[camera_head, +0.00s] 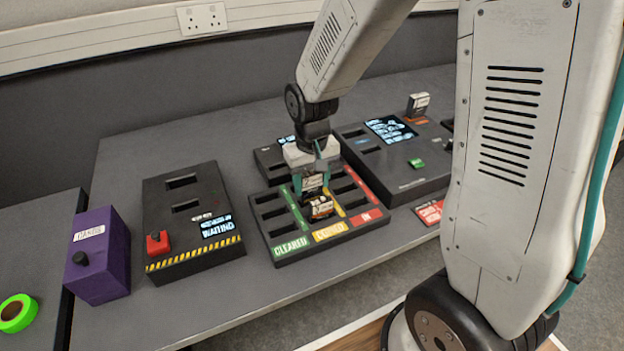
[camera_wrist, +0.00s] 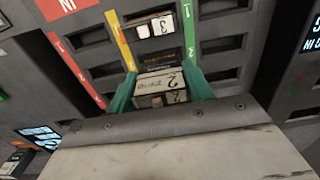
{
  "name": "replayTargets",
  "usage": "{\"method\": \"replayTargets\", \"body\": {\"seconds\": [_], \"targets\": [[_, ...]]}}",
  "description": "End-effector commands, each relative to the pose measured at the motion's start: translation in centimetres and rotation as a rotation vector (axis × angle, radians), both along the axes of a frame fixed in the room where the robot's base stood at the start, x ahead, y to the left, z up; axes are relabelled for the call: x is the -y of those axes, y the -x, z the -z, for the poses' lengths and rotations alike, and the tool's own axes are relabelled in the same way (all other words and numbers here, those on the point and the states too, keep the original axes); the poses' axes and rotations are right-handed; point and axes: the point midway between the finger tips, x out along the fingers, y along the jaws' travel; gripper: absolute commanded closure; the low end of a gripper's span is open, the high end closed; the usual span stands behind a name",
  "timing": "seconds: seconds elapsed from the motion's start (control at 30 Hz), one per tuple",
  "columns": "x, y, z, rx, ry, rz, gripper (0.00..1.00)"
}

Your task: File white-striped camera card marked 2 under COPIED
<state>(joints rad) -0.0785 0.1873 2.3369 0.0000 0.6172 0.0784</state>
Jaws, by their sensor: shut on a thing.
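The filing tray (camera_head: 318,252) has a green CLEARED column, a yellow COPIED column and a red IN column. My gripper (camera_head: 313,180) is over its middle COPIED column, teal fingers pointing down. In the wrist view my gripper (camera_wrist: 160,88) is shut on a white-faced card marked 2 (camera_wrist: 155,83). The card is upright at the COPIED column; whether its lower end is inside a slot is hidden. Another card, marked 3 (camera_wrist: 145,30), stands in the COPIED slot nearest the label; it also shows in the head view (camera_head: 320,208).
A black WAITING box (camera_head: 190,245) with a red button stands left of the tray, beside a purple box (camera_head: 100,262) and a green roll (camera_head: 17,312). Right of the tray is a console (camera_head: 395,178) with a screen and a card (camera_head: 418,103) standing in it.

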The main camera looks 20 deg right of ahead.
Motion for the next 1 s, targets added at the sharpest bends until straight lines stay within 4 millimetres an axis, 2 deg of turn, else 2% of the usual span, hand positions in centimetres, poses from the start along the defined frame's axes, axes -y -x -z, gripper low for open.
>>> {"method": "replayTargets", "body": {"seconds": [1.0], "targets": [[-0.01,-0.02,0.67,0.000,0.000,0.000,0.73]]}}
